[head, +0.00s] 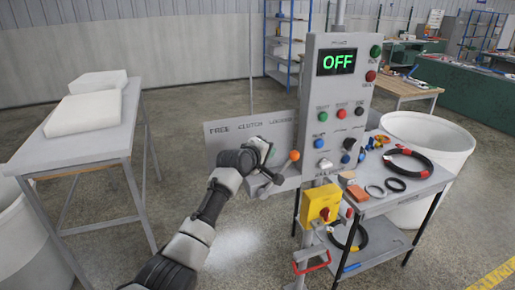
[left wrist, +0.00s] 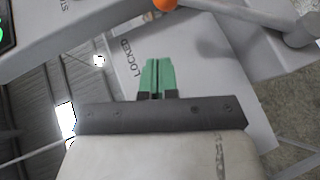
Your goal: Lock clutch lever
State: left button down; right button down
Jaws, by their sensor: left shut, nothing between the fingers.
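The clutch plate (head: 228,130) is a grey panel reading FREE, CLUTCH, LOCKED from left to right. An orange ball knob (head: 294,155), seemingly the clutch lever's end, is at the plate's right, by the control box. The knob also shows at the top edge of the left wrist view (left wrist: 165,4). My left gripper (head: 270,152) is in front of the plate's right part, left of the knob. Its green fingertips (left wrist: 157,78) are together, empty, and appear beside the LOCKED lettering. Most of the lever's shaft is hidden or unclear. My right gripper is not in view.
The control box (head: 312,92) shows a green OFF and bears several buttons. A yellow switch box (head: 320,204) is below it. A table (head: 375,203) with hoses and rings stands at right. Another table (head: 100,140) with white blocks is at left.

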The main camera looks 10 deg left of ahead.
pick_arm(q)
jog(key=s+r, duration=0.2)
jog(key=s, duration=0.1)
jog(key=s+a+r+b, duration=0.1)
jog(key=s, duration=0.1)
jog(key=shift+r, duration=0.1)
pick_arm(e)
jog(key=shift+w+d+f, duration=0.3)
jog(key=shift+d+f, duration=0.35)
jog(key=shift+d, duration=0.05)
pick_arm(q)
jog(key=shift+a, duration=0.1)
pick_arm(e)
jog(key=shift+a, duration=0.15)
